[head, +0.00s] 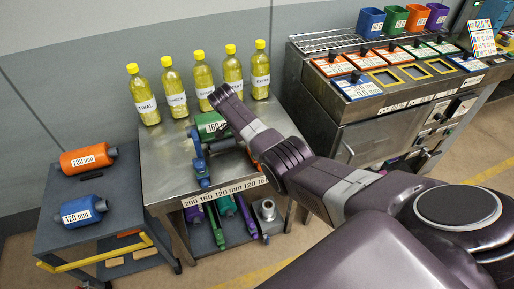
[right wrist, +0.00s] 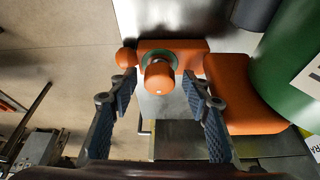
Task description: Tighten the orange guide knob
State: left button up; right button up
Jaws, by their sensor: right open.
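The orange guide knob (right wrist: 159,76) shows in the right wrist view, in front of a green ring on an orange bracket (right wrist: 200,47). My right gripper (right wrist: 159,82) is open, with one finger left and one finger right of the knob. I see a gap on both sides, and no finger touches it. In the head view my right arm reaches over the metal table and hides the knob and most of the gripper. A green roller (head: 210,126) marked 160 lies on that table. My left gripper is not in view.
Several yellow bottles (head: 202,82) line the back of the metal table (head: 158,150). A blue device (head: 201,168) stands at its front. A dark cart (head: 62,215) with orange and blue rollers is at left. A large green cylinder (right wrist: 290,70) is close right of the gripper.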

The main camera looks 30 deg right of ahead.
jog(key=v, duration=1.2)
jog(key=shift+d, duration=0.1)
dwell(0.4)
